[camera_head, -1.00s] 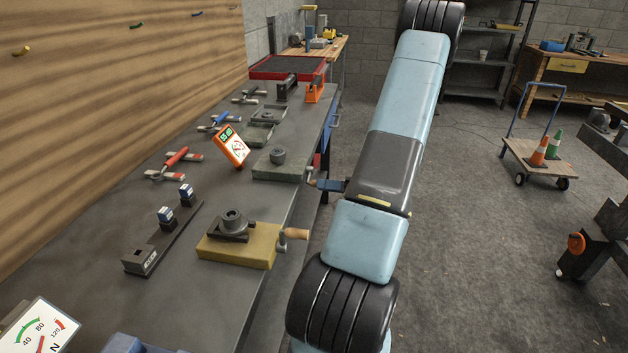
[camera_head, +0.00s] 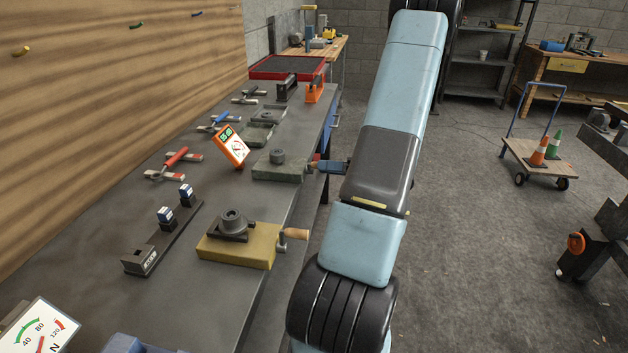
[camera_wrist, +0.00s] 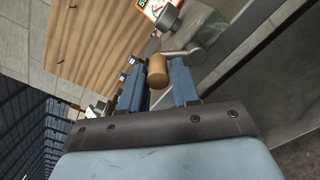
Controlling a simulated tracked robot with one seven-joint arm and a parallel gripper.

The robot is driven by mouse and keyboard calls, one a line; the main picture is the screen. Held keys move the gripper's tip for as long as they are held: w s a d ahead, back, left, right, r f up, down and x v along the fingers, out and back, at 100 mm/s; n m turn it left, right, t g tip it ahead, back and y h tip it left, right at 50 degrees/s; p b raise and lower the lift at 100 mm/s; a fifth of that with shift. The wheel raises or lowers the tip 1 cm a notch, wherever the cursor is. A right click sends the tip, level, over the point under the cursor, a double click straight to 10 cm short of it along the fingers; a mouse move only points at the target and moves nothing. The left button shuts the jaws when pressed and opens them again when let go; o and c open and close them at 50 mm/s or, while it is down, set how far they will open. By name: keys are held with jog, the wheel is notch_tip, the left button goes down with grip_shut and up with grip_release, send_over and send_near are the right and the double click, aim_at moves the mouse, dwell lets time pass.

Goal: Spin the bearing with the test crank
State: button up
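The test crank's wooden handle (camera_wrist: 157,70) lies between the blue fingers of my gripper (camera_wrist: 158,72), close to both. Its metal arm (camera_wrist: 185,51) runs right toward the block. In the head view my gripper (camera_head: 325,167) is beside the block's right side and largely hides the handle.
A yellow block (camera_head: 235,248) with another bearing and wooden crank (camera_head: 293,234) stands nearer on the bench. An orange gauge (camera_head: 232,146) stands left of the green-grey block. Clamps and a dark rail (camera_head: 165,240) lie further left.

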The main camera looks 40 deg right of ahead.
jog(key=o, duration=0.3)
jog(key=v, duration=0.7)
dwell(0.5)
jog(key=shift+a, duration=0.1)
dwell(0.4)
